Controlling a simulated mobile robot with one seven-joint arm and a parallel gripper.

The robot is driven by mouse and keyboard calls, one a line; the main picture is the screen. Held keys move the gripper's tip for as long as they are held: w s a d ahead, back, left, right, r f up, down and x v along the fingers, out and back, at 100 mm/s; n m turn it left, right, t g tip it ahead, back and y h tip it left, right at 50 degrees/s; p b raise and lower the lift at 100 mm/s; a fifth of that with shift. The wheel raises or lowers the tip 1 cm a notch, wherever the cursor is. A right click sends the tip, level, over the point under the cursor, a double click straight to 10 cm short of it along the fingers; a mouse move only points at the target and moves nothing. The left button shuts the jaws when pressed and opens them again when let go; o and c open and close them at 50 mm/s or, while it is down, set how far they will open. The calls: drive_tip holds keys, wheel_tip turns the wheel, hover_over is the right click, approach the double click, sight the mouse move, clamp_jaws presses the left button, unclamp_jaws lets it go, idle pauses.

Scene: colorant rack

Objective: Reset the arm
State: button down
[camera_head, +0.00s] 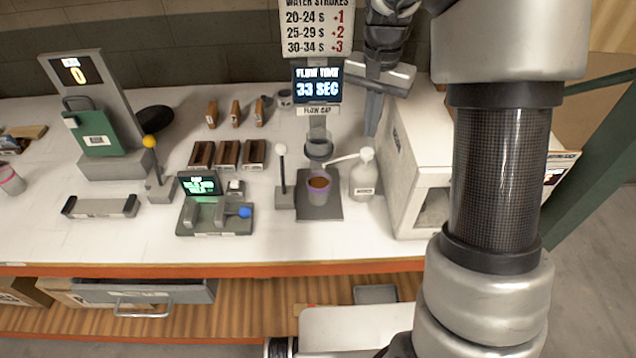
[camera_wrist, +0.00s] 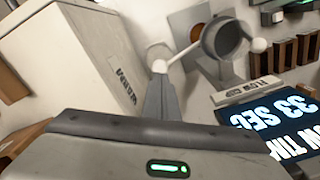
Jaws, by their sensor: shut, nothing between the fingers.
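My gripper (camera_head: 373,112) is up at the back right of the bench, beside the flow timer display (camera_head: 318,82) and near the white cabinet (camera_head: 408,170). Its fingers point down and are closed together with nothing between them. In the wrist view the closed fingers (camera_wrist: 160,98) point toward the white pump bottle, whose top partly shows behind them. My arm comes down the right side of the head view and covers part of the cabinet. The display reads 33 SEC.
A purple-rimmed cup (camera_head: 319,190) with orange-brown liquid stands under the flow cup (camera_head: 319,147). A white pump bottle (camera_head: 363,175) is to its right. White-knobbed (camera_head: 281,149) and yellow-knobbed (camera_head: 149,142) levers, brown blocks (camera_head: 228,154) and a green device (camera_head: 95,133) stand farther left.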

drive_tip(key=shift+r+p, duration=0.55)
drive_tip(key=shift+r, duration=0.6)
drive_tip(key=s+r+n+t, duration=0.2)
drive_tip(key=s+r, duration=0.8)
drive_tip(key=s+r+n+t, duration=0.2)
drive_tip(key=s+n+t, duration=0.1)
drive_tip(key=s, duration=1.2)
drive_tip(key=shift+r+n+t, duration=0.2)
drive_tip(key=shift+n+t, duration=0.1)
drive_tip(key=shift+n, duration=0.2)
